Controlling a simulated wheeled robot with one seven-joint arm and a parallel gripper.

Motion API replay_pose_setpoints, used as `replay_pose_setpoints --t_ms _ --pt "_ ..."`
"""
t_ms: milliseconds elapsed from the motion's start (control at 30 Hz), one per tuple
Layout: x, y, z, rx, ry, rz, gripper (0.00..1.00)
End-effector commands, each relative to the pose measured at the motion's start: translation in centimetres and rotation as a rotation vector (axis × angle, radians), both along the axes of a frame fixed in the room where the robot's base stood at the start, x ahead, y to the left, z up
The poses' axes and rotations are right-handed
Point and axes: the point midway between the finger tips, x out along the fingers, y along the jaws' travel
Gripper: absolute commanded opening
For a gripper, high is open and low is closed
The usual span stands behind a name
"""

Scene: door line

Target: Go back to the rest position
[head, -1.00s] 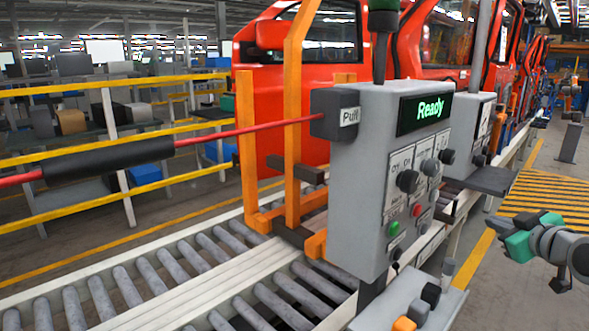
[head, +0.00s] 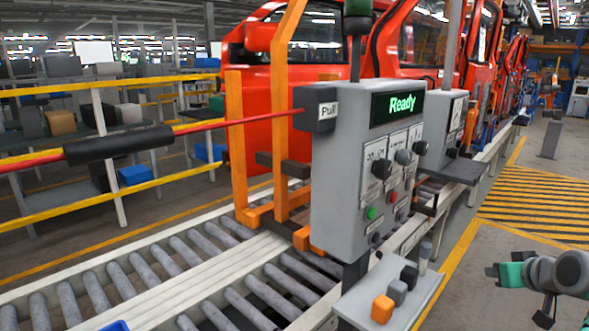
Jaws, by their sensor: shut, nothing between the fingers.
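My gripper (head: 496,271) shows at the lower right of the head view, with green and dark parts, at the end of my grey arm. It points left over the open floor, apart from the control box and everything else. Its fingers look close together, and nothing shows in them. The grey control box (head: 345,190) stands left of it, with a lit green "Ready" display (head: 400,106), several dark knobs, a green button (head: 370,213) and a red button (head: 393,196).
A small shelf (head: 432,287) with an orange block (head: 382,309) and dark blocks juts out below the box. A roller conveyor (head: 200,255) carries red doors (head: 290,90) behind. A red cord (head: 205,126) runs left from the box.

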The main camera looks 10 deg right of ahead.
Motion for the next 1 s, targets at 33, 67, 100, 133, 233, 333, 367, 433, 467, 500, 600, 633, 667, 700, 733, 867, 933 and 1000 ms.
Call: replay_pose_setpoints --t_ms 33,67,100,133,233,333,367,433,467,500,600,633,667,700,733,867,933,1000 --pt "-1.0 -0.1 -1.7 0.046 0.038 -0.042 0.0" --pt "-1.7 -0.1 -2.8 0.078 0.065 -0.073 0.0" --pt "-2.7 -0.1 -4.3 0.12 0.102 -0.115 0.0" --pt "-3.6 -0.1 -5.4 0.153 0.131 -0.15 0.0" --pt "-7.2 0.7 -9.2 0.268 0.241 -0.283 0.0" --pt "-11.4 3.1 -12.7 0.382 0.37 -0.43 0.0" --pt "-12.5 4.4 -13.6 0.412 0.413 -0.466 0.0" --pt "-14.5 8.0 -15.3 0.459 0.514 -0.531 0.0" --pt "-15.1 9.8 -15.9 0.47 0.556 -0.546 0.0" --pt "-15.9 12.2 -16.4 0.472 0.609 -0.554 0.0" --pt "-16.8 18.2 -17.1 0.422 0.711 -0.509 0.0" --pt "-16.8 19.8 -17.1 0.398 0.725 -0.481 0.0" --pt "-16.6 21.3 -17.0 0.369 0.731 -0.447 0.0" --pt "-16.1 23.3 -16.8 0.33 0.732 -0.391 0.0" --pt "-15.6 24.9 -16.6 0.3 0.73 -0.337 0.0" --pt "-12.2 31.9 -13.7 0.173 0.66 -0.071 0.0" --pt "-11.2 35.2 -12.6 0.127 0.632 0.045 0.0" --pt "-10.9 37.5 -12.3 0.098 0.625 0.127 0.0"
